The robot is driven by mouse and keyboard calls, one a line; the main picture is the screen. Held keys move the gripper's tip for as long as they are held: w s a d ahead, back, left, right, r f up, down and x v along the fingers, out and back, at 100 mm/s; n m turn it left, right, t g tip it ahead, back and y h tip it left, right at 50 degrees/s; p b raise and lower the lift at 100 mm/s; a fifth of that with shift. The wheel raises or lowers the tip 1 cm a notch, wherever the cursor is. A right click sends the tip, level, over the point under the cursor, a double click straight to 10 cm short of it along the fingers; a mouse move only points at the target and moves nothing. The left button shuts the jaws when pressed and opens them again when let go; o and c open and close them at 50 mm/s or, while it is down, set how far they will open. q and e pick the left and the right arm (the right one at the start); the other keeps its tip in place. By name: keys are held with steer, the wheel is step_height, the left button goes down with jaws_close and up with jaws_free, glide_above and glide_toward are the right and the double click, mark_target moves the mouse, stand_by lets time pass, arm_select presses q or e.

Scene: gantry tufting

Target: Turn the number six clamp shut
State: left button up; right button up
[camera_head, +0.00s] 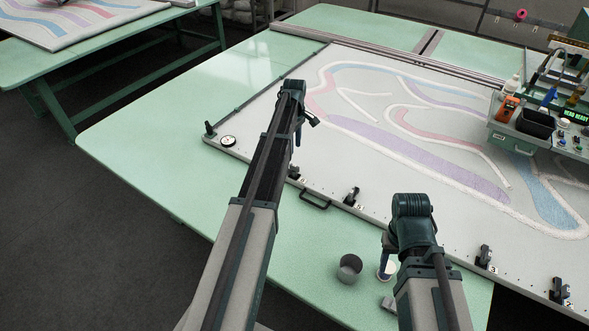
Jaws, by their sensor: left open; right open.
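A small black clamp (294,173) sits on the front edge of the white tufting frame (255,150), partly hidden by my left arm; its number is too small to read, so I cannot tell if it is number six. Another black clamp (351,196) stands to its right. Clamps marked 3 (485,258) and 2 (559,291) are further right. My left gripper (304,130) is open and empty above the frame, beyond the partly hidden clamp. My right gripper (386,258) is open over the front table edge, largely hidden by its own wrist.
A grey metal cup (349,268) stands on the green table (140,135), left of my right gripper. A black handle (315,200) sticks out from the frame's front edge. A machine carriage (530,135) with tools is at the right. The table's left part is clear.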

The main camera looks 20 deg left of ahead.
mark_target(295, 166)
arm_select(q)
step_height(295, 166, down, 10)
steer(key=b, duration=0.9)
steer(key=shift+f, duration=0.1)
jaws_close()
